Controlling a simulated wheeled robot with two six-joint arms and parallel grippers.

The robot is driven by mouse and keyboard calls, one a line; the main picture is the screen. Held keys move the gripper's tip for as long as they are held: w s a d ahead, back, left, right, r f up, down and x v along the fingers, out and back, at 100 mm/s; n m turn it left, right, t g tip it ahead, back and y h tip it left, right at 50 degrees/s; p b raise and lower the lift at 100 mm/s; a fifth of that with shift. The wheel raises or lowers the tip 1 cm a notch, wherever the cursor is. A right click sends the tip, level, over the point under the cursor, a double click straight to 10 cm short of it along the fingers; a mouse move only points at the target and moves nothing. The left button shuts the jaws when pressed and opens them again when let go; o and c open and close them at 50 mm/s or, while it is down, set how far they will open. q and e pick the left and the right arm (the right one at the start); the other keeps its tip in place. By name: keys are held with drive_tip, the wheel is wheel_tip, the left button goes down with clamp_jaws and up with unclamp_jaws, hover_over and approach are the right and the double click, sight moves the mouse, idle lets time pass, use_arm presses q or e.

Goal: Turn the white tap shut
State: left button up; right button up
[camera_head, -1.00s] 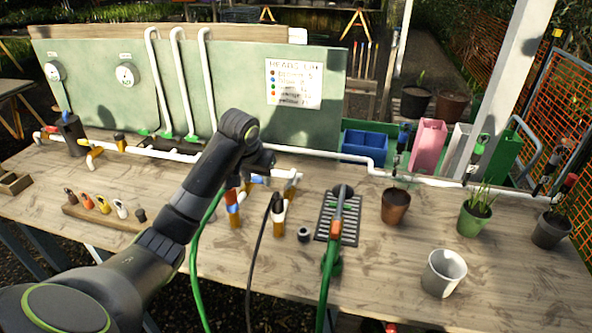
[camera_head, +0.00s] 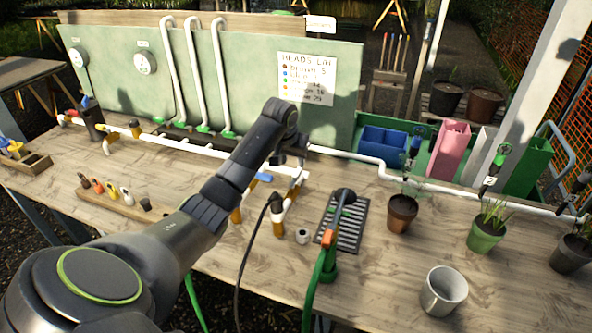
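The white pipework with its taps (camera_head: 290,172) stands on the wooden bench near the middle. A blue lever (camera_head: 264,177) shows on it, with orange-brown fittings (camera_head: 236,214) below. I cannot tell for certain which part is the white tap; my arm hides some of the pipework. My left gripper (camera_head: 288,158) is over the back of this pipework, dark and small. Its fingers are partly hidden, so I cannot tell whether they are open or touch anything. My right gripper is not in view.
A sign board (camera_head: 306,80) stands behind. A dark hose (camera_head: 250,250) rises to a fitting in front of the pipework. A green hose stand (camera_head: 328,268) is beside a black grate (camera_head: 350,228). A white cup (camera_head: 444,290) and plant pots (camera_head: 402,212) are at right. A nozzle rack (camera_head: 108,204) is at left.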

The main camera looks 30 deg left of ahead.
sight(296, 174)
use_arm(q)
drive_tip(key=shift+p+x, duration=0.3)
drive_tip(key=shift+x, duration=3.7)
drive_tip(key=shift+a, duration=0.1)
clamp_jaws()
